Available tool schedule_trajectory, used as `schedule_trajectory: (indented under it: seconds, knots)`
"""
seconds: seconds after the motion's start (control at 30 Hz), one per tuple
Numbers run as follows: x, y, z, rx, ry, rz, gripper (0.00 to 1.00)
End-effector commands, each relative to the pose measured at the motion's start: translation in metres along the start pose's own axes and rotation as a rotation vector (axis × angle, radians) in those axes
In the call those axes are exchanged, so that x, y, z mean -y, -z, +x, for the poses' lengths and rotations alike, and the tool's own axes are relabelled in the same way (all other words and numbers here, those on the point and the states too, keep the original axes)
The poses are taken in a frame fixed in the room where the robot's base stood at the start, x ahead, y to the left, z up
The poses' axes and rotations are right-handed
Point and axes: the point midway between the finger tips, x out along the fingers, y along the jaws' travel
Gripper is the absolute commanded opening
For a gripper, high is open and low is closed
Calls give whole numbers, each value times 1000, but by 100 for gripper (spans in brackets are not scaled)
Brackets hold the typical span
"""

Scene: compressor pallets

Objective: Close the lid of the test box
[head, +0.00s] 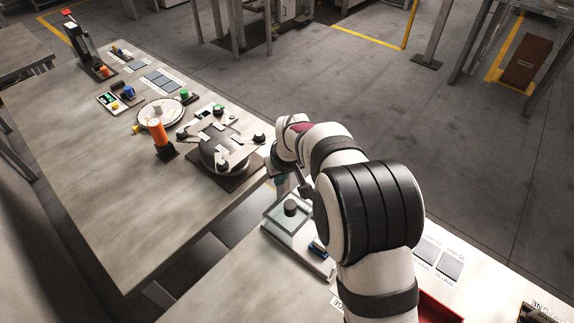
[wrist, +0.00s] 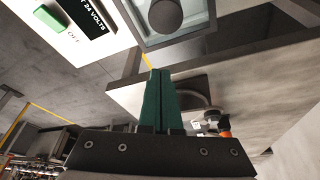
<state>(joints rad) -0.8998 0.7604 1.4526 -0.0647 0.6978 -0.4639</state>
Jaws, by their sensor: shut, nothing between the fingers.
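The test box (head: 272,236) is a clear-walled box on a pale base, at the near table's corner in the head view. A dark round knob (head: 291,208) stands on its clear top. The knob also shows in the wrist view (wrist: 166,14), over a glassy panel with a grey frame (wrist: 205,30). The lid looks flat over the box; I cannot tell whether it is fully seated. My gripper (wrist: 158,72) has teal fingers together and empty, apart from the knob in the wrist view. In the head view my arm partly hides it beside the box.
A green button (wrist: 48,18) sits on a white panel marked 24 VOLTS. A compressor (head: 222,150) on a dark pallet and an orange-topped post (head: 157,132) stand on the left table (head: 95,160). A gap separates the tables. A red tray (head: 438,308) lies at the lower right.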

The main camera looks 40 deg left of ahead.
Motion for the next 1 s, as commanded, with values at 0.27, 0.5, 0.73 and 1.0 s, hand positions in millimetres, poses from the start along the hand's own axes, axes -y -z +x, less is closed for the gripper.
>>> schedule_trajectory:
  seconds: [0.27, 0.5, 0.73, 1.0]
  knots:
    - [0, -32, -3, 0, -1, 1, 0]
    - [-1, -38, -5, -1, -2, 1, 0]
    - [-2, -40, -6, 0, -1, 2, 0]
    - [-30, -92, -24, 1, 0, 7, 0]
